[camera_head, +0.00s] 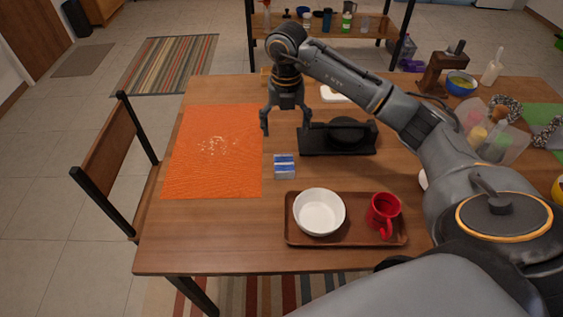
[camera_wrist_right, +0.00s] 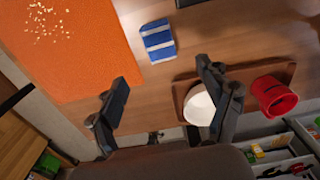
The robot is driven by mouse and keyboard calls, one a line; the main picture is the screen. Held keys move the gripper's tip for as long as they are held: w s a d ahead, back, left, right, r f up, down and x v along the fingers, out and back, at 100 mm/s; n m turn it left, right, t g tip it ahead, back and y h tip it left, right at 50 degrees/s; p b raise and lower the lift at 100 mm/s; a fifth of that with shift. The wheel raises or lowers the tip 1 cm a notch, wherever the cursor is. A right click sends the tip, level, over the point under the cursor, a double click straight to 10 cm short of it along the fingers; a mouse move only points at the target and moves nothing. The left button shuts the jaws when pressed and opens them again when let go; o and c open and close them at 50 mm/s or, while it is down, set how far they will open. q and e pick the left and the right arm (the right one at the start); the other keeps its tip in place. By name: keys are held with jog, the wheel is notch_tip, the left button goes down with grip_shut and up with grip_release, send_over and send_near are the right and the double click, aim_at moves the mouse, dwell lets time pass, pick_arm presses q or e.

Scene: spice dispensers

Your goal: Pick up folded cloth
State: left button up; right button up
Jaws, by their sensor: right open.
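The folded cloth (camera_head: 284,166), blue and white striped, lies flat on the wooden table just right of the orange mat. In the right wrist view the cloth (camera_wrist_right: 158,40) shows near the top middle, ahead of the fingers and apart from them. My right gripper (camera_head: 286,127) is open and empty, pointing down above the table, behind the cloth in the head view. Its two spread fingers also show in the right wrist view (camera_wrist_right: 168,95). My left gripper is not in view.
The orange mat (camera_head: 185,178) has pale crumbs on it. A brown tray (camera_head: 360,238) holds a white bowl (camera_head: 319,212) and a red mug (camera_head: 384,212). A black tray (camera_head: 310,143) with a dark object stands right of my gripper. A chair (camera_head: 108,160) stands at the left.

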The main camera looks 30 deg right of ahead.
send_over(284, 162)
notch_tip(284, 162, down, 7)
jog(key=shift+s+d+f, duration=0.15)
jog(key=shift+f, duration=0.05)
jog(key=shift+f+p, duration=0.8)
jog(key=shift+f, duration=2.15)
jog(key=c, duration=1.1)
